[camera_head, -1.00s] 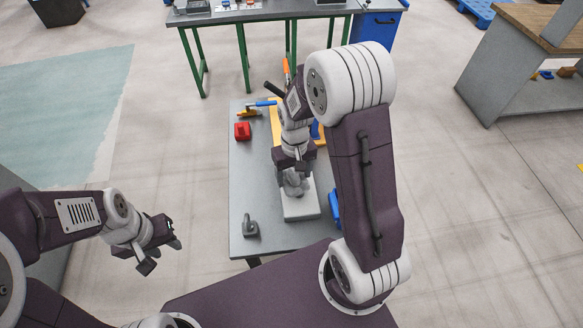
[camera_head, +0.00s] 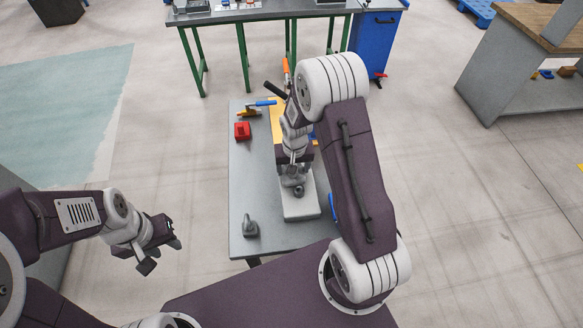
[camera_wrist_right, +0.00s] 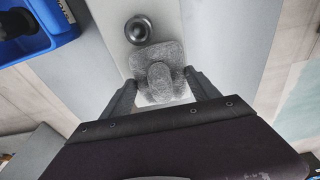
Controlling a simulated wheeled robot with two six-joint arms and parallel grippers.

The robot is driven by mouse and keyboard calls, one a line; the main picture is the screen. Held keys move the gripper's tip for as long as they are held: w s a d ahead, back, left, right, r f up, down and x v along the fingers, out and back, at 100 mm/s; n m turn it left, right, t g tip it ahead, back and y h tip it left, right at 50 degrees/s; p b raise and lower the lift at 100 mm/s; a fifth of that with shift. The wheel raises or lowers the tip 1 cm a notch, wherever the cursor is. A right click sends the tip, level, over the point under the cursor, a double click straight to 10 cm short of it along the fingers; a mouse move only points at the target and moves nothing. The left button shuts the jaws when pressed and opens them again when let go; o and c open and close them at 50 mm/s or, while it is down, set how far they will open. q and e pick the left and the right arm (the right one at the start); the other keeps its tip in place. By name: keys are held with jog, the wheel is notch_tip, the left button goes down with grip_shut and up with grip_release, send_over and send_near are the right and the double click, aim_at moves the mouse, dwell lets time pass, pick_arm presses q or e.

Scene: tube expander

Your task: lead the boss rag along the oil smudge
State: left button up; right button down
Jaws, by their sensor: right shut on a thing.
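A grey, cloth-textured boss rag (camera_wrist_right: 165,52) with a raised boss in its middle shows in the right wrist view. My right gripper (camera_wrist_right: 160,84) is shut on its boss. In the head view my right gripper (camera_head: 292,166) is over the pale plate (camera_head: 300,209) on the small grey table; the rag is mostly hidden there. A dark round knob (camera_wrist_right: 138,30) stands on the plate close to the rag, and shows in the head view (camera_head: 299,191). I cannot make out an oil smudge. My left gripper (camera_head: 163,250) is open and empty, left of the table.
The small table (camera_head: 250,185) also carries a red block (camera_head: 242,131), a grey knobbed piece (camera_head: 250,227), a blue-handled tool (camera_head: 259,104) and a yellow panel (camera_head: 277,118). A blue bin (camera_wrist_right: 35,30) shows in the wrist view. The table's left strip is mostly clear.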

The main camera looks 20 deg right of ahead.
jog(key=shift+f, duration=0.1)
jog(key=shift+f, duration=0.5)
jog(key=shift+f, duration=0.15)
dwell(0.3)
jog(key=w, duration=0.2)
jog(key=w+d, duration=0.1)
jog(key=w, duration=0.3)
jog(key=shift+w+d, duration=0.1)
jog(key=shift+d, duration=0.2)
notch_tip(320, 180, up, 2)
jog(key=shift+r, duration=0.1)
